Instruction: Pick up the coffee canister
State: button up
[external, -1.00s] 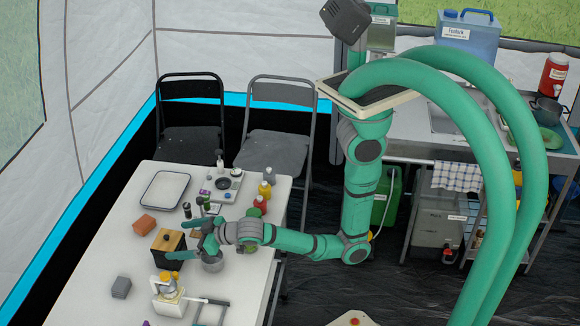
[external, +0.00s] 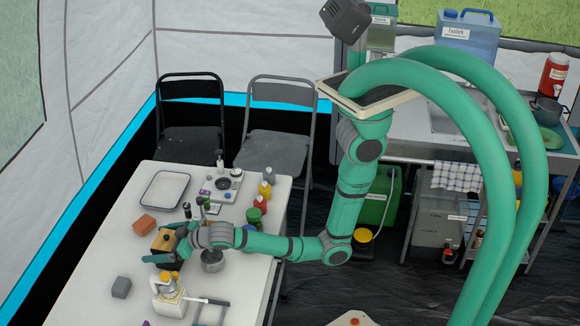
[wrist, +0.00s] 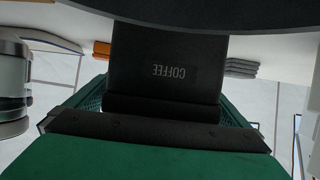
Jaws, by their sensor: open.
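The coffee canister (external: 163,240) is a black box with a wooden lid, standing on the white table (external: 240,285). In the wrist view the dark canister (wrist: 168,65) fills the middle, with the word COFFEE upside down on its face. My gripper (external: 165,243) is open at the canister, its green fingers spread to either side of it and partly covering it in the external view. The wrist view shows green fingers at the canister's left and right. I cannot tell whether they touch it.
An orange-brown block (external: 144,224) and an enamel tray (external: 164,188) lie behind the canister. A metal pot (external: 212,264) stands close to its right. Several bottles stand at the table's right.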

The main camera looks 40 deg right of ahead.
jog(key=c, duration=1.3)
jog(key=shift+r, duration=0.1)
